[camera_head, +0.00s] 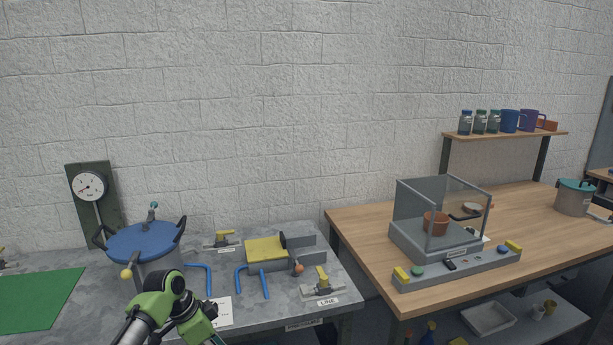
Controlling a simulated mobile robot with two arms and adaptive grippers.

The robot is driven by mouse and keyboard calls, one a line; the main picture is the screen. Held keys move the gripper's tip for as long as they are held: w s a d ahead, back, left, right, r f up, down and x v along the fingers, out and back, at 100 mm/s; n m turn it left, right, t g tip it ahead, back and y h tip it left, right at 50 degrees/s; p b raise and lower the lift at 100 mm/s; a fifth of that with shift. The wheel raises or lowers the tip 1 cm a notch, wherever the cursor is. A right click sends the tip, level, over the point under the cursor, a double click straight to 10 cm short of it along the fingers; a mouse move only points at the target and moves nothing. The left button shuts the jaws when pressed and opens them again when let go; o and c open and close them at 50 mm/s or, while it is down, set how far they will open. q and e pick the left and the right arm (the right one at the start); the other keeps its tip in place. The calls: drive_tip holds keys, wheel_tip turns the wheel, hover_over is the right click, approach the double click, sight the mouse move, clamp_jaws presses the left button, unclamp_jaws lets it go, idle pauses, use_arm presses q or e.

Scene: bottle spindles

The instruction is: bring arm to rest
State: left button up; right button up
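A green and black part of my arm, which I take to be my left arm, rises from the bottom edge in front of the blue-lidded pot (146,240) and bends down again to the right. It leaves the frame at the bottom, so its gripper fingers do not show. My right arm and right gripper are not in view. The arm overlaps the lower right of the pot and the near part of the grey metal bench (265,312) in the picture. I cannot tell whether it touches anything.
A gauge (88,186) stands behind the pot. Blue bent rods (241,281), a yellow-topped block (265,249) and clamps (322,285) crowd the bench. A green mat (38,298) lies left. The wooden table (365,255) holds a clear-walled box (420,205) with an orange pot (436,222).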

use_arm(q)
drive_tip(key=s+a+f+n+y, duration=0.1)
drive_tip(key=s+f+n, duration=0.1)
drive_tip(key=s+f, duration=0.7)
drive_tip(key=s+a+f+n+y, duration=0.15)
drive_tip(key=s+f, duration=0.35)
drive_tip(key=f, duration=0.8)
drive_tip(key=s+a+f+n, duration=0.1)
drive_tip(key=s+f+n, duration=0.2)
drive_tip(key=s+f, duration=0.65)
drive_tip(key=s+f+n, duration=0.1)
drive_tip(key=s+f, duration=0.4)
drive_tip(key=s, duration=0.6)
drive_tip(key=s+f+n+y, duration=0.1)
drive_tip(key=s+f, duration=0.4)
drive_tip(key=s, duration=0.6)
drive_tip(key=s+d+f+n, duration=0.1)
drive_tip(key=s+f, duration=0.4)
drive_tip(key=s, duration=0.6)
drive_tip(key=shift+s+f+g, duration=0.2)
drive_tip(key=shift+g, duration=0.1)
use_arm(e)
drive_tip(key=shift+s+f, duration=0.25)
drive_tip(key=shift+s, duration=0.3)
